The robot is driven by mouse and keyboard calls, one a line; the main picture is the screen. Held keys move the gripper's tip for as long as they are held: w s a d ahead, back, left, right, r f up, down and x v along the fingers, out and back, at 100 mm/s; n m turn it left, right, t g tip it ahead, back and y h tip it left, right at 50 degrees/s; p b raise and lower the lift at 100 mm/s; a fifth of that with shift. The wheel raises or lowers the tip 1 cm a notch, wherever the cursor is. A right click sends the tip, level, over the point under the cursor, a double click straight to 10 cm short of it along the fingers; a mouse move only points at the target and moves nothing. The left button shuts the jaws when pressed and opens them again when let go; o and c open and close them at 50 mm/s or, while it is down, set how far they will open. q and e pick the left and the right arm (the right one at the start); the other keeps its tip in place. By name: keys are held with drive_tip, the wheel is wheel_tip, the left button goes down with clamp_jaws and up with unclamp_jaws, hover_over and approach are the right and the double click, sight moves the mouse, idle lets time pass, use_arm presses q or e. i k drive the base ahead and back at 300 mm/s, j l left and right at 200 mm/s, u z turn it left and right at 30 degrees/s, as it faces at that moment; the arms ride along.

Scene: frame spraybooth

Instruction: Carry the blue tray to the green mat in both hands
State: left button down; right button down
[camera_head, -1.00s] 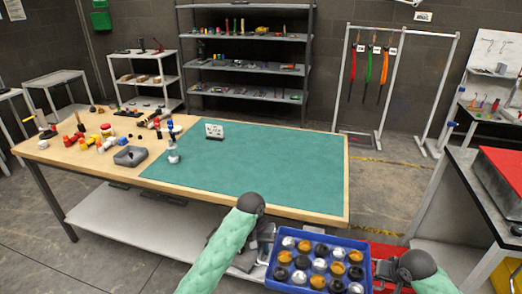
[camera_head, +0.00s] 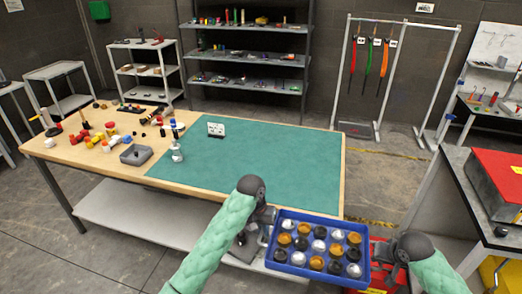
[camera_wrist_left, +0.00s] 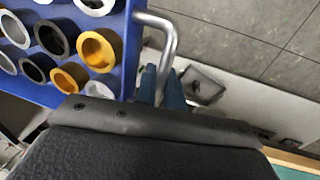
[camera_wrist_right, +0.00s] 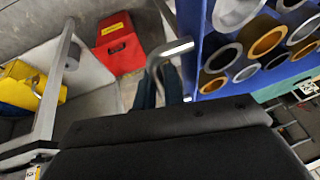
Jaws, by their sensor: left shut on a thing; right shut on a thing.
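The blue tray (camera_head: 272,268) holds several black, orange and silver round pieces and is in the air in front of the table's near edge. My left gripper (camera_head: 266,228) is at the tray's left side, shut on its metal handle, which shows in the left wrist view (camera_wrist_left: 172,40). My right gripper (camera_head: 376,256) is at the right side, shut on the other handle, seen in the right wrist view (camera_wrist_right: 165,58). The green mat (camera_head: 260,165) covers the middle and right of the wooden table, beyond the tray.
A grey block (camera_head: 136,154) and several coloured parts lie to the left. A bench with a red case (camera_head: 495,180) stands at right. The mat's middle and right are clear.

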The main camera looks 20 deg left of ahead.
sight(285, 174)
drive_tip(key=i+j, duration=0.5)
drive_tip(key=i, duration=0.15)
drive_tip(key=i+j, duration=0.55)
drive_tip(key=i, duration=0.1)
